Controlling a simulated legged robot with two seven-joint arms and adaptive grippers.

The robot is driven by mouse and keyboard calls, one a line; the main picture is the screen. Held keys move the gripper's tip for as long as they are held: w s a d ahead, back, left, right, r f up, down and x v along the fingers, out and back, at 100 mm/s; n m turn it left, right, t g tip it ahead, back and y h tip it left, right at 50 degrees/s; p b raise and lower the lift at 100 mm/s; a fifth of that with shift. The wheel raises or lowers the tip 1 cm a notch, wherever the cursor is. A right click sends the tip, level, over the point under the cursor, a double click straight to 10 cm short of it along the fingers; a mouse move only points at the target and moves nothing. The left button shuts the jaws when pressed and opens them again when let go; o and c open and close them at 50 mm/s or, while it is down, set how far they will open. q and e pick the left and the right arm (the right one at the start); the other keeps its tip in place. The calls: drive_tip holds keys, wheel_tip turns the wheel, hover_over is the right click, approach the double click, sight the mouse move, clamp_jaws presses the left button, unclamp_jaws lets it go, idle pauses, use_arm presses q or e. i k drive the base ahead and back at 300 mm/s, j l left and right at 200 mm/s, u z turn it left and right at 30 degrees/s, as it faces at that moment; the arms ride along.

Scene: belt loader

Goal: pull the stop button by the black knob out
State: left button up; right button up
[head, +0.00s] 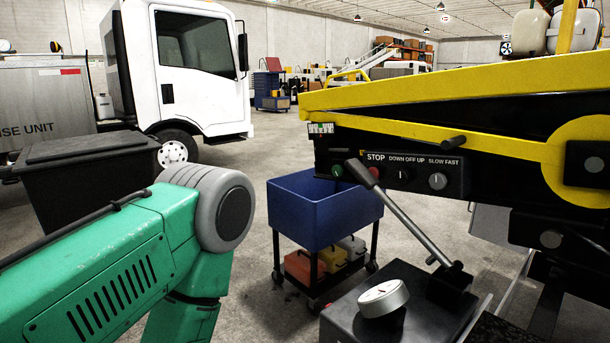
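The black control panel (420,182) on the yellow-edged loader carries a STOP label. The stop button below that label is mostly hidden behind the black grip (361,174) of a grey lever, so I cannot tell whether it is in or out. To its right are a rotary knob (403,178) under DOWN OFF UP and another rotary knob (437,181) under SLOW FAST. A green button (337,171) is at the left. My green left arm comes in from the lower left, but its gripper is out of view. My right gripper is not in view.
The grey lever (408,219) rises across the panel front from a black box with a round dial (383,298). A blue cart (322,210) stands left of it. A dark bin (80,185) and a white truck (190,75) are at left.

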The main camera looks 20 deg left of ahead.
sight(375, 170)
drive_tip(key=u, duration=1.1)
drive_tip(key=i+j+u, duration=0.2)
drive_tip(key=i+u, duration=0.15)
drive_tip(key=i, duration=0.2)
drive_tip(key=i+u, duration=0.3)
drive_tip(key=i, duration=0.3)
drive_tip(key=i+j+z, duration=0.2)
drive_tip(key=i, duration=0.3)
drive_tip(key=i+z, duration=0.2)
drive_tip(key=i, duration=0.35)
drive_tip(key=i+j+z, duration=0.15)
drive_tip(key=i+j, duration=0.15)
drive_tip(key=i, duration=0.2)
